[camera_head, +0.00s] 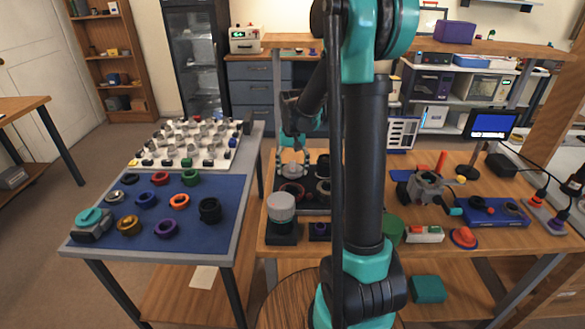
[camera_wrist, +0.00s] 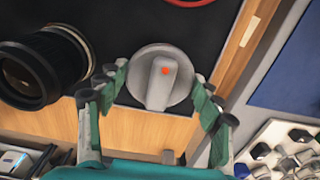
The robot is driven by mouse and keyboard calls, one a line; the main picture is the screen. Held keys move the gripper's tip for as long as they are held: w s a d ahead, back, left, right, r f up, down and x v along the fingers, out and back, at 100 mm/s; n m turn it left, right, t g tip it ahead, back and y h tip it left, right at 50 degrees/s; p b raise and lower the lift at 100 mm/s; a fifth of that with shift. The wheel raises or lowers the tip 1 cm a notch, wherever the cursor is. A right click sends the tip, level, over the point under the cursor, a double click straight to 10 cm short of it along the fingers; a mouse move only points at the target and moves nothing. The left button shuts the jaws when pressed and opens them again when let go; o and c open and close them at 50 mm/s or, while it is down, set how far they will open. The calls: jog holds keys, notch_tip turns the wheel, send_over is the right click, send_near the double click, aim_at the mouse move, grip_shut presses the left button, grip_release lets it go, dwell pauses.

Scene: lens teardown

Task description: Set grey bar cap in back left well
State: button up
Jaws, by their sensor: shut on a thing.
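The grey bar cap (camera_wrist: 160,78) is a round grey disc with a raised bar and an orange dot. It sits between the fingers of my gripper (camera_wrist: 158,98), which is shut on it. In the head view my gripper (camera_head: 293,160) points down with the cap (camera_head: 291,170) at the back left of the dark tray (camera_wrist: 110,20). In the wrist view the cap overlaps the tray's edge area. I cannot tell whether it touches the tray, and the well beneath is hidden.
A black lens barrel (camera_wrist: 42,66) stands beside the cap. A red ring (camera_head: 291,190) lies in the tray, nearer me. A grey-topped cylinder (camera_head: 281,207) stands at the bench's front left. The left table holds a blue mat (camera_head: 185,205) with several rings and a white board of knobs.

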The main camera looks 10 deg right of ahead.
jog(key=shift+f, duration=0.55)
jog(key=shift+s+f, duration=0.1)
jog(key=shift+f, duration=0.15)
jog(key=c, duration=0.5)
jog(key=o, duration=1.9)
jog(key=shift+o, duration=0.2)
